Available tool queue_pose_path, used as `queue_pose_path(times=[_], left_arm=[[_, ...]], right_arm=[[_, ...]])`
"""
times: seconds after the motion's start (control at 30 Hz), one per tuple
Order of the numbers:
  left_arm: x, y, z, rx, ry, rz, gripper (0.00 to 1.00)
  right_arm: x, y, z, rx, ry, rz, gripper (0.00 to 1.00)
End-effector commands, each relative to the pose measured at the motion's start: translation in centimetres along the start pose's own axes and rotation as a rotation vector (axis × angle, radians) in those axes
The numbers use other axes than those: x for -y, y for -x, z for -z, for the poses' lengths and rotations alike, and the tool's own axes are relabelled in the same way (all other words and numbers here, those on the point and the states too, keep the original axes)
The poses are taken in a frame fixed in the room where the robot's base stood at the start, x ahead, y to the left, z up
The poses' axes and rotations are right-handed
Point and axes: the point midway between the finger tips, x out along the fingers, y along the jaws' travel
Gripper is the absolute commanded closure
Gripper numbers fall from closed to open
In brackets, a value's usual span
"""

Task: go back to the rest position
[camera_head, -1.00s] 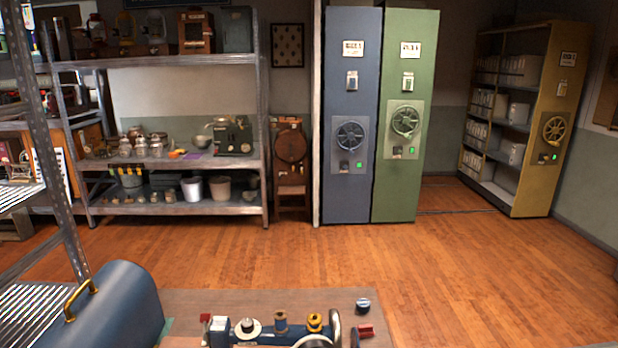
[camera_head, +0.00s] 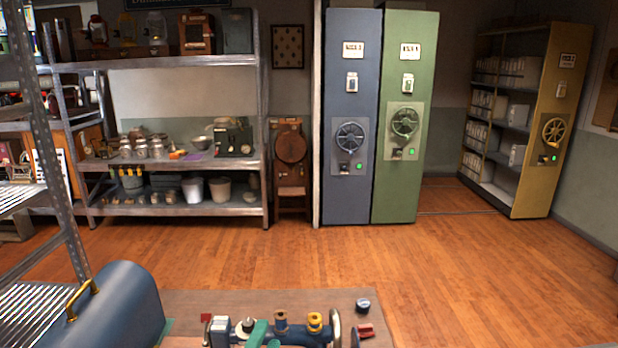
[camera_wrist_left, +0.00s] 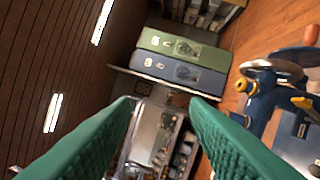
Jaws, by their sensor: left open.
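My left gripper shows as small green finger parts (camera_head: 265,337) at the bottom edge of the head view, in front of the blue sewing machine (camera_head: 292,327). In the left wrist view its two green textured fingers (camera_wrist_left: 163,102) are spread apart, with nothing between them. The sewing machine also shows at the right of the wrist view (camera_wrist_left: 262,100), beside the fingers. Whether the fingers touch it cannot be told. My right gripper is in neither view.
The sewing machine stands on a wooden table (camera_head: 185,302) with a blue domed case (camera_head: 120,305) at its left. Metal shelves (camera_head: 160,62) and blue and green cabinets (camera_head: 350,190) stand behind open wooden floor.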

Motion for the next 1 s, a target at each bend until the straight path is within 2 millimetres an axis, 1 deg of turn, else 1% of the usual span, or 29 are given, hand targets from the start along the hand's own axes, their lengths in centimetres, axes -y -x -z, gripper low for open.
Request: queue_pose_path(times=[0.03, 0.07, 0.1, 0.17, 0.2, 0.23, 0.3, 0.37, 0.4, 0.53, 0.73, 0.8, 0.97, 1.0], left_arm=[[2.1, 1.6, 3.1, -0.122, 0.138, 0.102, 0.58], [3.4, 2.6, 4.8, -0.193, 0.220, 0.160, 0.58], [5.1, 4.3, 6.8, -0.290, 0.323, 0.235, 0.58], [7.4, 7.0, 9.1, -0.427, 0.463, 0.336, 0.58], [8.8, 8.9, 10.3, -0.510, 0.546, 0.396, 0.58], [9.7, 10.3, 11.0, -0.568, 0.598, 0.435, 0.58], [11.4, 13.3, 12.2, -0.688, 0.703, 0.515, 0.58], [12.5, 15.7, 12.8, -0.779, 0.777, 0.573, 0.58], [13.2, 17.2, 13.1, -0.837, 0.820, 0.609, 0.58], [14.6, 21.8, 13.6, -1.003, 0.933, 0.709, 0.58], [15.6, 28.2, 13.3, -1.233, 1.062, 0.838, 0.58], [17.6, 27.5, 14.0, -1.232, 1.057, 0.841, 0.58], [21.8, 27.1, 15.2, -1.241, 1.049, 0.854, 0.58], [22.9, 27.1, 15.6, -1.244, 1.047, 0.858, 0.58]], right_arm=[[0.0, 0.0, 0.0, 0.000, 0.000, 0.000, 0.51], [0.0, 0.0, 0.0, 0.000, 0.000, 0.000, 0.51], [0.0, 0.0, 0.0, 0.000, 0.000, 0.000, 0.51], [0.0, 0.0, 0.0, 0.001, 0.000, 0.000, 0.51], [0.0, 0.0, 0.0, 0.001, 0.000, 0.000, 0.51], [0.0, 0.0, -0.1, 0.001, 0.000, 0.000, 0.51], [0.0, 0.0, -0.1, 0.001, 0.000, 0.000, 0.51], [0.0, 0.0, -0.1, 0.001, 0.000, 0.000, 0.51], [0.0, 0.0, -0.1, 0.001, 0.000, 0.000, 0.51], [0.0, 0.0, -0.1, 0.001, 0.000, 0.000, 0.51], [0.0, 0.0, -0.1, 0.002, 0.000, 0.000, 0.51], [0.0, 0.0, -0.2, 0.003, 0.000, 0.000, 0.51], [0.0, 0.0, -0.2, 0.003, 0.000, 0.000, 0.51], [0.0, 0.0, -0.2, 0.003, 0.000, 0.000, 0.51]])
